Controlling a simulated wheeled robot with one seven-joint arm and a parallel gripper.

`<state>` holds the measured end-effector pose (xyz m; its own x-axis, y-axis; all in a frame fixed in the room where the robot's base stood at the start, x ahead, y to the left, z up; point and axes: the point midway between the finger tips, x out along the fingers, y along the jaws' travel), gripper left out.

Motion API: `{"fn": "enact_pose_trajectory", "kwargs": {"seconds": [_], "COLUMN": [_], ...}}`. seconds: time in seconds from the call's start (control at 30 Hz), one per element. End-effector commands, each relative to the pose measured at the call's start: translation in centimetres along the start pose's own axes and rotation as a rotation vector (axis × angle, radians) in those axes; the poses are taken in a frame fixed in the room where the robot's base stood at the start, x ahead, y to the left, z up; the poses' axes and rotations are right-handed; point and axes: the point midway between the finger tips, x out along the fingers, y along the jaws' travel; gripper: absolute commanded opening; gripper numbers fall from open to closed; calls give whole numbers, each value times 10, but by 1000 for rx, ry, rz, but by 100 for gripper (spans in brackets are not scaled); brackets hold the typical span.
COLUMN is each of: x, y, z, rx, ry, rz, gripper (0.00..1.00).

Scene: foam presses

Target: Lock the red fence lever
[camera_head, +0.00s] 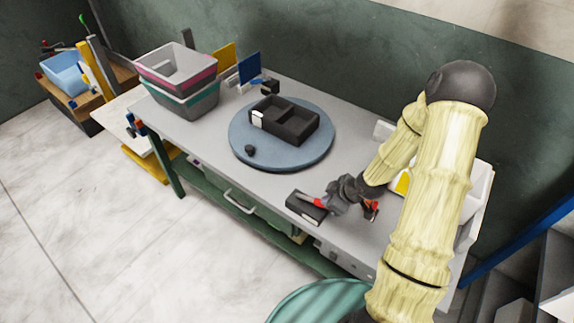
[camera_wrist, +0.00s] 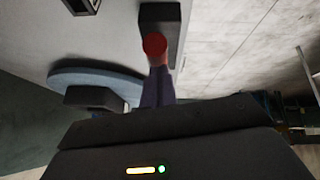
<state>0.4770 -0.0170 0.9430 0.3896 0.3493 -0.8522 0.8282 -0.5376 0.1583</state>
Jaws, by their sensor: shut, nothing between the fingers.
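A red lever (camera_head: 316,202) shows over a dark block (camera_head: 301,209) near the front edge of the grey table. In the wrist view its round red end (camera_wrist: 154,44) lies just beyond my fingertips, in front of the dark block (camera_wrist: 160,14). My gripper (camera_head: 329,205) is shut and empty, low over the table at the lever's right side. In the wrist view the closed fingers (camera_wrist: 160,74) point at the red part. I cannot tell whether they touch it, and the lever's far end and pivot are partly hidden.
Stacked bins (camera_head: 178,80) stand at the back left. A small red and black part (camera_head: 371,209) and a white bin (camera_head: 478,190) are right of my gripper.

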Motion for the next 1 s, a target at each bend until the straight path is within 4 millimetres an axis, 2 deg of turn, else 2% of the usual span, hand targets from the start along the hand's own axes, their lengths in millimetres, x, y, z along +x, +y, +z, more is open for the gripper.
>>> {"fn": "enact_pose_trajectory", "kwargs": {"seconds": [0.03,0.47,0.83,1.0], "x": [4,1,-32,-48], "y": [-8,-9,-6,-7], "z": [16,13,-31,-19], "rx": [25,26,4,5], "ry": [-33,-32,-3,-1], "rz": [-23,-23,1,5], "gripper": [0,0,0,0]}}
